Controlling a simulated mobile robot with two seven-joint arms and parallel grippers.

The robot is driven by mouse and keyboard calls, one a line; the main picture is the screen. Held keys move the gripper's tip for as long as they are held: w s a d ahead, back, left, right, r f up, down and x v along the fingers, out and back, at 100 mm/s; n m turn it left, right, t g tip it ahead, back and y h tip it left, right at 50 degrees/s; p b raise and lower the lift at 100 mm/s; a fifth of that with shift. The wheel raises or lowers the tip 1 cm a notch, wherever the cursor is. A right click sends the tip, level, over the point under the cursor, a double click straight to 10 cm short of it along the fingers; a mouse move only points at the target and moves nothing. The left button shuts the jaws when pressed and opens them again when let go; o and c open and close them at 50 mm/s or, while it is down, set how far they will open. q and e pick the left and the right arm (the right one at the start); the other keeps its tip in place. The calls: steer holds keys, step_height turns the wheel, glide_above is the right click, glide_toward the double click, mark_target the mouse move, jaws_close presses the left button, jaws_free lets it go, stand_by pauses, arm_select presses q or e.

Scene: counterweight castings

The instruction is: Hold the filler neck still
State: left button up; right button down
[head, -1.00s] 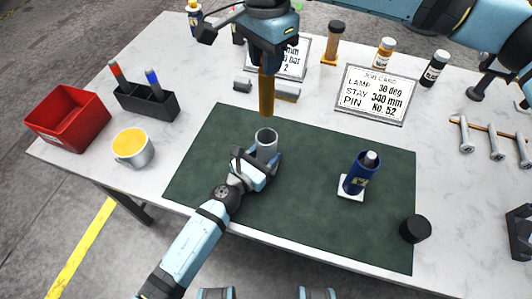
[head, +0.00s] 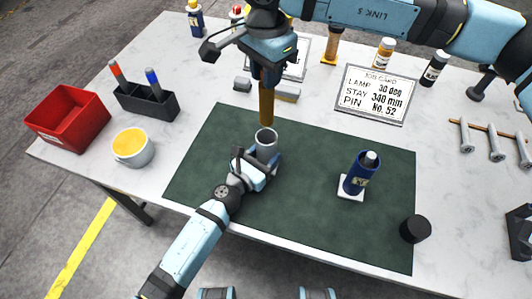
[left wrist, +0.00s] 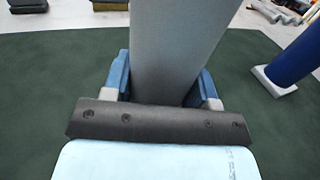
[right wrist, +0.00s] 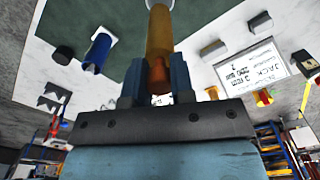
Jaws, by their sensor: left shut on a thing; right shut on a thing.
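The filler neck (head: 266,143) is a grey, open-topped tube on the dark green mat (head: 330,225). My left gripper (head: 260,165) is shut around it from the front; the left wrist view shows the grey tube (left wrist: 178,45) between both fingers. My right gripper (head: 266,78) points down above the neck, shut on an amber-brown rod (head: 267,105). The rod also shows in the right wrist view (right wrist: 160,35). Its lower end is at the neck's mouth; I cannot tell whether it touches or is just above.
A yellow-filled mug (head: 132,148), red bin (head: 68,118) and pen holder (head: 147,102) stand left. A job card (head: 372,94) stands behind.

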mark_target(266, 93)
steer(key=shift+f, duration=8.55)
steer(key=c, duration=0.9)
jaws_free()
steer(key=shift+f, duration=0.1)
step_height(266, 93, up, 12)
steer(key=shift+r, duration=0.1)
steer(key=shift+r, duration=2.95)
arm_select(q)
steer(key=o, duration=1.3)
